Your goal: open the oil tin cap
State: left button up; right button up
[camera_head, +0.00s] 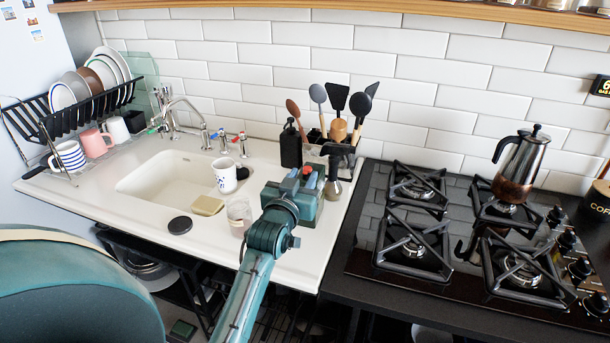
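My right gripper is not in view.
A black pump bottle (290,147) and several upright utensils (338,128) stand behind the gripper. A glass (239,214) and a white mug (225,175) stand left, by the sink (165,177). The gas hob (350,262) with a moka pot (520,165) is right.

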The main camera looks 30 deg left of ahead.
pick_arm(q)
jog(key=shift+s, duration=0.1)
jog(key=shift+c, duration=0.8)
grip_shut()
